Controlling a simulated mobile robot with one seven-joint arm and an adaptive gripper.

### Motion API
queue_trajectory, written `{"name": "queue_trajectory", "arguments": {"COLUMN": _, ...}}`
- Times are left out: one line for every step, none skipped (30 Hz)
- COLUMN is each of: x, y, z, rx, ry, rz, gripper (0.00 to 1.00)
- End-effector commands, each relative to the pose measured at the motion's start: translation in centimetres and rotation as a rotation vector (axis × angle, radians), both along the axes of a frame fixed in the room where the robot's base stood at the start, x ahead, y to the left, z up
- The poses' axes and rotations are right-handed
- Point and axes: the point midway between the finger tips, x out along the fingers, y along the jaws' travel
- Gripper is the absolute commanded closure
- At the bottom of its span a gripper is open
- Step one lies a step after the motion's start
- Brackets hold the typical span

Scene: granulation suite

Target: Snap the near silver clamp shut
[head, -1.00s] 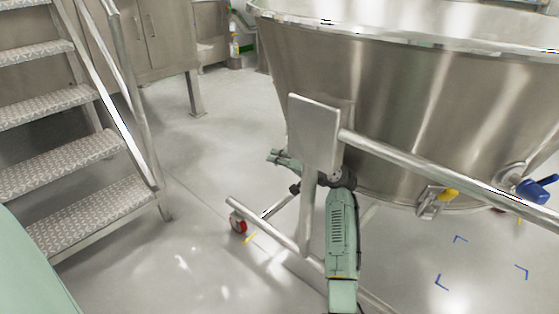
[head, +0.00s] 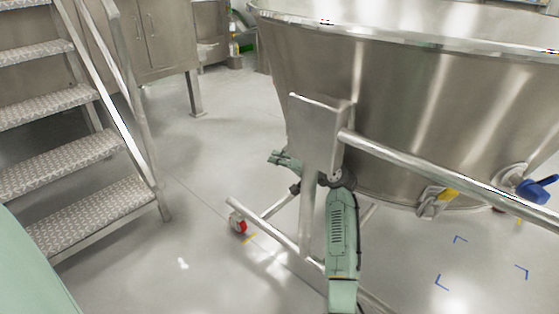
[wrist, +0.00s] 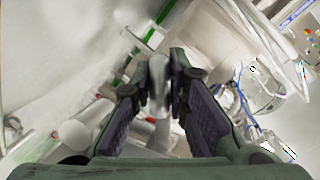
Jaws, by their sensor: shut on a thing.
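In the wrist view my gripper (wrist: 158,98) has its two dark-padded fingers on either side of a rounded silver piece (wrist: 158,72). It is closed on this piece, which looks like a silver clamp's lever; the rest of the clamp is hard to make out. A silver clamp with a yellow handle (head: 437,201) sits on the vessel's lower edge, to the right of my arm. A blue-handled fitting (head: 537,188) is farther right.
The large steel vessel (head: 420,110) fills the right. The steel plate (head: 316,130) and a tubular rail (head: 420,170) stand in front of it. A red-wheeled caster (head: 237,222) is below. Metal steps (head: 75,160) are at left. The floor between is open.

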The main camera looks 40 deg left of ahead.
Motion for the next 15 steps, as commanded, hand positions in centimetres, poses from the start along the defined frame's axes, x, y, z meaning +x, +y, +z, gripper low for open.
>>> {"name": "queue_trajectory", "arguments": {"x": 0.0, "y": 0.0, "z": 0.0, "rx": 0.002, "ry": 0.005, "rz": 0.001, "gripper": 1.00}}
{"name": "queue_trajectory", "arguments": {"x": -0.1, "y": 0.0, "z": 0.1, "rx": 0.003, "ry": 0.009, "rz": 0.000, "gripper": 1.00}}
{"name": "queue_trajectory", "arguments": {"x": -0.1, "y": 0.0, "z": 0.1, "rx": 0.007, "ry": 0.015, "rz": 0.001, "gripper": 1.00}}
{"name": "queue_trajectory", "arguments": {"x": -0.1, "y": 0.0, "z": 0.2, "rx": 0.010, "ry": 0.022, "rz": 0.001, "gripper": 1.00}}
{"name": "queue_trajectory", "arguments": {"x": -0.1, "y": 0.0, "z": 0.2, "rx": 0.014, "ry": 0.030, "rz": 0.000, "gripper": 1.00}}
{"name": "queue_trajectory", "arguments": {"x": -0.2, "y": 0.1, "z": 0.3, "rx": 0.021, "ry": 0.043, "rz": 0.001, "gripper": 1.00}}
{"name": "queue_trajectory", "arguments": {"x": -0.2, "y": 0.1, "z": 0.4, "rx": 0.027, "ry": 0.054, "rz": 0.001, "gripper": 1.00}}
{"name": "queue_trajectory", "arguments": {"x": -0.3, "y": 0.1, "z": 0.5, "rx": 0.033, "ry": 0.067, "rz": 0.000, "gripper": 1.00}}
{"name": "queue_trajectory", "arguments": {"x": -0.4, "y": 0.2, "z": 0.6, "rx": 0.042, "ry": 0.086, "rz": 0.001, "gripper": 1.00}}
{"name": "queue_trajectory", "arguments": {"x": -0.5, "y": 0.2, "z": 0.7, "rx": 0.050, "ry": 0.103, "rz": 0.001, "gripper": 1.00}}
{"name": "queue_trajectory", "arguments": {"x": -0.6, "y": 0.3, "z": 0.9, "rx": 0.060, "ry": 0.121, "rz": 0.001, "gripper": 1.00}}
{"name": "queue_trajectory", "arguments": {"x": -0.6, "y": 0.3, "z": 1.0, "rx": 0.073, "ry": 0.147, "rz": 0.001, "gripper": 1.00}}
{"name": "queue_trajectory", "arguments": {"x": -0.7, "y": 0.3, "z": 1.2, "rx": 0.083, "ry": 0.167, "rz": 0.001, "gripper": 1.00}}
{"name": "queue_trajectory", "arguments": {"x": -0.8, "y": 0.4, "z": 1.3, "rx": 0.094, "ry": 0.191, "rz": 0.001, "gripper": 1.00}}
{"name": "queue_trajectory", "arguments": {"x": -0.9, "y": 0.4, "z": 1.6, "rx": 0.110, "ry": 0.219, "rz": 0.002, "gripper": 1.00}}
